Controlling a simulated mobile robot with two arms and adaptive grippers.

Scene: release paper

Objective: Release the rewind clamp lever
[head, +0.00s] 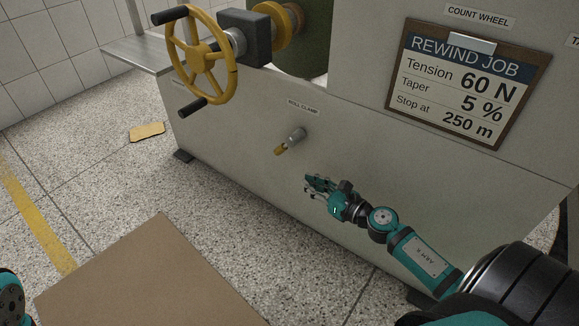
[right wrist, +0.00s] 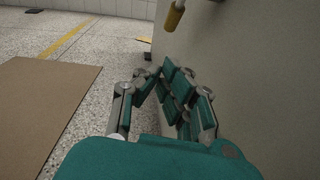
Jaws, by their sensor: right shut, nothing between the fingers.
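The roll clamp lever (head: 295,136) sticks out of the grey machine front below the ROLL CLAMP label (head: 303,107). It has a grey hub and a short yellow grip that points down and left. The yellow grip also shows at the top of the right wrist view (right wrist: 174,17). My right gripper (head: 311,182) is shut and empty, below and slightly right of the lever and apart from it. In the right wrist view its fingers (right wrist: 164,78) lie close to the machine wall. My left gripper is not in view; only a bit of my left arm shows at the lower left.
A yellow handwheel (head: 203,72) with black handles is on the machine's upper left. A clipboard (head: 465,85) hangs on the panel at the right. A brown board or box top (head: 150,280) is at the lower left. Speckled floor (head: 110,190) lies in front of the machine.

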